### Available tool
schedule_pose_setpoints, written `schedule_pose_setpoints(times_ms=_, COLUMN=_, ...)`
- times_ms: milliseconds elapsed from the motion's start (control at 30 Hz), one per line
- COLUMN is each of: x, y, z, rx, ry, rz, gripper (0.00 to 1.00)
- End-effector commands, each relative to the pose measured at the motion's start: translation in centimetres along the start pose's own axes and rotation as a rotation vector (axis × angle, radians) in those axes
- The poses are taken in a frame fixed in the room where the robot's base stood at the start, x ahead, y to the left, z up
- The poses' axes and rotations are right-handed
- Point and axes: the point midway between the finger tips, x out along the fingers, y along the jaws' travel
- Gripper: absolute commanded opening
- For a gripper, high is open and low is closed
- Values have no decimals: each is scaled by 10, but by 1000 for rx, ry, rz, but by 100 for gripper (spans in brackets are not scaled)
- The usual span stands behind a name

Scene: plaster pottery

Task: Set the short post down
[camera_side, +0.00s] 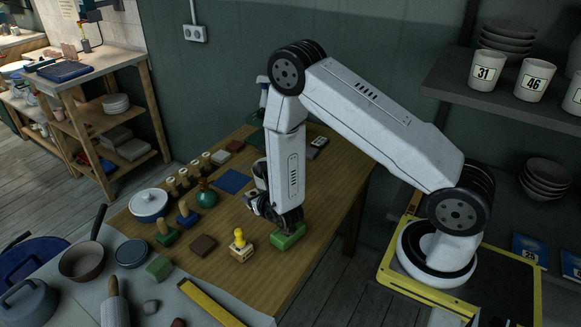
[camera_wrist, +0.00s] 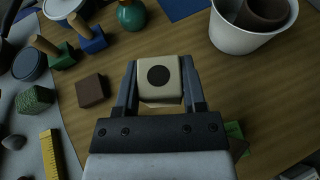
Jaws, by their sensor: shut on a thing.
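The short post (camera_wrist: 160,75), a squarish cream piece with a black dot on its face, sits between the two fingers of my gripper (camera_wrist: 158,92) in the wrist view. My gripper is shut on it, one finger against each side. In the side view my gripper (camera_side: 262,206) is low over the wooden table (camera_side: 321,200).
A green block (camera_side: 288,237) lies close by my gripper. A yellow-knobbed wooden block (camera_side: 240,250) and a brown block (camera_side: 203,245) lie nearer the front. A white pot (camera_wrist: 245,38) with something brown inside stands beyond, right. Bare wood shows left of the post.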

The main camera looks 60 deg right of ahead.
Motion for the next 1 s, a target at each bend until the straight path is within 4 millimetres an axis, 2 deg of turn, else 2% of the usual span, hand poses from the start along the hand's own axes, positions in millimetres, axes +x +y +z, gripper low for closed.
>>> schedule_pose_setpoints(times_ms=300, x=44, y=11, z=-2, rx=1, ry=-2, rz=0, gripper=0)
schedule_pose_setpoints(times_ms=600, x=79, y=17, z=-22, rx=-1, ry=0, rz=-1, gripper=0)
schedule_pose_setpoints(times_ms=800, x=96, y=21, z=-32, rx=0, ry=0, rz=-1, gripper=0)
schedule_pose_setpoints(times_ms=1000, x=102, y=22, z=-35, rx=0, ry=0, rz=-1, gripper=0)
